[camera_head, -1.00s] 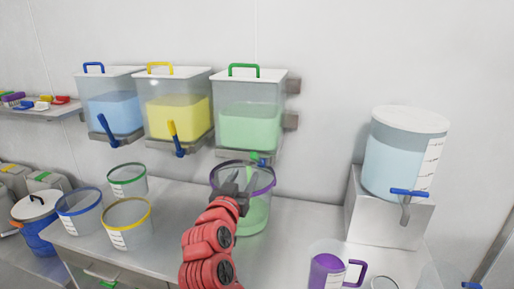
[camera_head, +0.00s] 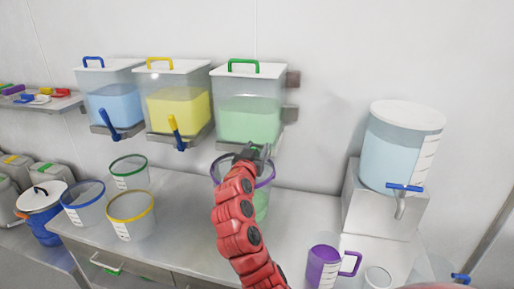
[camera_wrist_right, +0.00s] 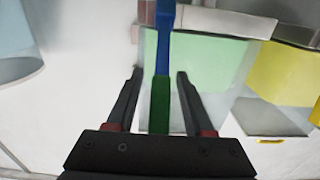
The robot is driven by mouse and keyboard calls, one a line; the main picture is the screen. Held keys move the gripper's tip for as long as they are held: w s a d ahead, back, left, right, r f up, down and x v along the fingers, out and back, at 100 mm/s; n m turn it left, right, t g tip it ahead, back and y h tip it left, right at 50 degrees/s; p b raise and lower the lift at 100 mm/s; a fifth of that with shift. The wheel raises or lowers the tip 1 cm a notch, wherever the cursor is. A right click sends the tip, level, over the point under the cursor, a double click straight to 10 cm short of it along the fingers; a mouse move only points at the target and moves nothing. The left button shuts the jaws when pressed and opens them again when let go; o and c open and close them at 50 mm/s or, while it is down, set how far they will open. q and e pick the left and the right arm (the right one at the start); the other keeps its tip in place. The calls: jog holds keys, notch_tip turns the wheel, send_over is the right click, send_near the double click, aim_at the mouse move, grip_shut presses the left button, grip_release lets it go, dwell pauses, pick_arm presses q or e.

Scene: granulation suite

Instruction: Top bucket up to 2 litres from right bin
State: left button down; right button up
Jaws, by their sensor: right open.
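The right bin (camera_head: 249,118) hangs on the wall with a green lid handle and holds pale green material. Below it a clear bucket with a purple rim (camera_head: 226,183) stands on the bench with green material inside; my arm covers much of it, and its level cannot be read. My right gripper (camera_head: 258,152) is at the outlet under the right bin. In the right wrist view the lever's green grip (camera_wrist_right: 160,105), on a blue stem, lies between the open fingers (camera_wrist_right: 158,85), with gaps on both sides. My left gripper is out of view.
Blue (camera_head: 112,107) and yellow (camera_head: 178,118) bins hang to the left. Buckets with green (camera_head: 129,173), blue (camera_head: 85,208) and yellow (camera_head: 131,217) rims stand on the bench's left. A purple jug (camera_head: 322,267) and a tapped tank (camera_head: 399,148) are on the right.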

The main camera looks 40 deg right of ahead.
grip_shut()
dwell(1.4)
